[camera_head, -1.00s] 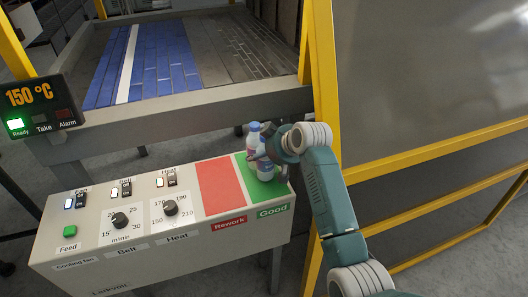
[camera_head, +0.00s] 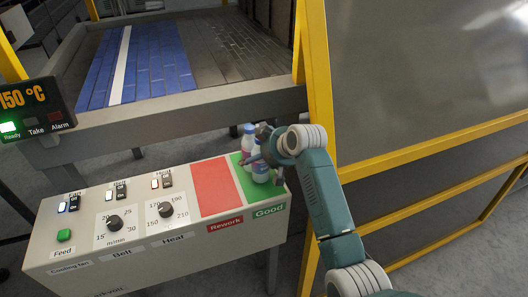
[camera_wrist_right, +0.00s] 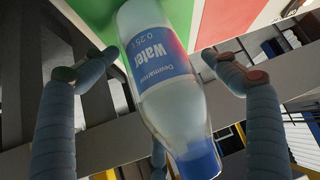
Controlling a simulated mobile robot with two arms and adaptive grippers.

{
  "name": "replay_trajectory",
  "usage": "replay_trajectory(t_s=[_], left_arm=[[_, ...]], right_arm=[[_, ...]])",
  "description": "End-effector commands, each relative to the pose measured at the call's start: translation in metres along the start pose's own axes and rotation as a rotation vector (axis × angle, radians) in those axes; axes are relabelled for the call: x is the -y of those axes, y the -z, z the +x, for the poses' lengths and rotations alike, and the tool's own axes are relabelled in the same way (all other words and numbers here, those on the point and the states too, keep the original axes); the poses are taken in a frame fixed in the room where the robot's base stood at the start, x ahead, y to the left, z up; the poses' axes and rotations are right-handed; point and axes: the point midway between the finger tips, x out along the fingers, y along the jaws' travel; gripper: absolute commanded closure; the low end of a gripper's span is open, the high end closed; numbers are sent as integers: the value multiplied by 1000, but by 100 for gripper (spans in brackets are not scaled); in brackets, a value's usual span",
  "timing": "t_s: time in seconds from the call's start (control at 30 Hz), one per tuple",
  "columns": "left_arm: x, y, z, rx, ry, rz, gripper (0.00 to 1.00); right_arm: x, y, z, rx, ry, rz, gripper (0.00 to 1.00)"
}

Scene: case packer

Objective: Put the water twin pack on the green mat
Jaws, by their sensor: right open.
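The water twin pack (camera_head: 260,173), light bottles with blue caps and blue labels, stands upright on the green mat (camera_head: 248,190) at the right end of the console. In the right wrist view, one bottle (camera_wrist_right: 165,85) shows large, its label reading Water. My right gripper (camera_head: 262,171) is open, its fingers on either side of the pack. In the right wrist view the fingertips (camera_wrist_right: 160,56) stand apart from the bottle, with gaps at both sides. The gripper partly hides the pack in the head view. My left gripper is not in view.
The red Rework mat (camera_head: 215,187) lies left of the green one and is empty. Switches and knobs (camera_head: 166,210) fill the console's left part. A yellow post (camera_head: 318,130) stands close behind my right arm. A conveyor with blue slats (camera_head: 160,65) lies behind.

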Motion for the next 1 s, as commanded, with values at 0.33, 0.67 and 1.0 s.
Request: replay_trajectory(t_s=[0.33,0.67,1.0], left_arm=[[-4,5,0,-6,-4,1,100],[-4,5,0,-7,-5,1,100],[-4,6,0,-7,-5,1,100]], right_arm=[[-1,2,-65,-7,-3,-3,14],[0,2,-113,-6,-1,-1,14],[0,2,-118,-6,-1,-1,14]])
